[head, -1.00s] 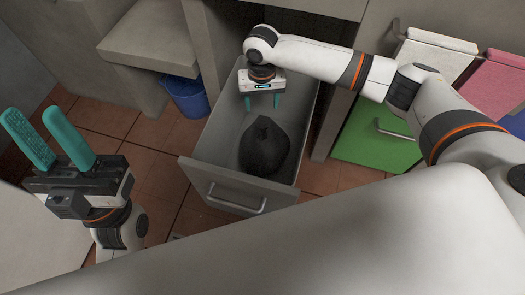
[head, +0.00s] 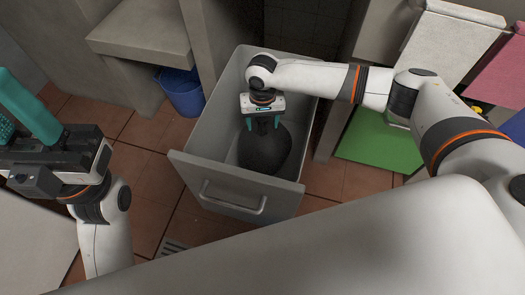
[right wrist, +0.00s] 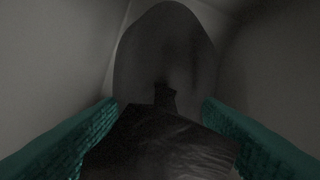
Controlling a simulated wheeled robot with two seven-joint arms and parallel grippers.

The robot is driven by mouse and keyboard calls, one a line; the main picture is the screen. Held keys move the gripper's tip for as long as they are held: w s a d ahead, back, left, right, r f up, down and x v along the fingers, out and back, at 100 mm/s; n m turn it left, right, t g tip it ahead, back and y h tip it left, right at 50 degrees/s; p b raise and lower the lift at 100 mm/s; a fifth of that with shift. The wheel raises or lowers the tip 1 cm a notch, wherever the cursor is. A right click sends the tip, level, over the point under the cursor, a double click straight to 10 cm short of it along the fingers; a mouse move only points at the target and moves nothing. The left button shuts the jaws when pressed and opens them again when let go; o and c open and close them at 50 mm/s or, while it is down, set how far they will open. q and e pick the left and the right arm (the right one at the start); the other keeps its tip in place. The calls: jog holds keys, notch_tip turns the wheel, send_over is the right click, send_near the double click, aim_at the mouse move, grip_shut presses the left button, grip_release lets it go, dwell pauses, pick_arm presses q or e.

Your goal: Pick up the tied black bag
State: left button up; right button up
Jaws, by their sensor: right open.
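The tied black bag (head: 266,152) sits in the open grey drawer (head: 235,188). In the right wrist view the bag (right wrist: 165,145) shows as a dark, creased mass at the bottom centre, with its knotted top (right wrist: 165,97) pointing up. My right gripper (head: 263,133) reaches down into the drawer over the bag. Its teal fingers are open, one on each side of the bag's top in the wrist view. Whether they touch it I cannot tell. My left gripper (head: 22,120) is at the left edge, partly cut off, with teal fingers apart, away from the bag.
The drawer walls stand close around my right gripper. A blue bin (head: 182,95) stands on the tiled floor left of the drawer.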

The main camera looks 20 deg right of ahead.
jog(key=shift+f, duration=0.15)
grip_shut()
jog(key=shift+r+p, duration=0.2)
jog(key=shift+p, duration=0.1)
dwell(0.4)
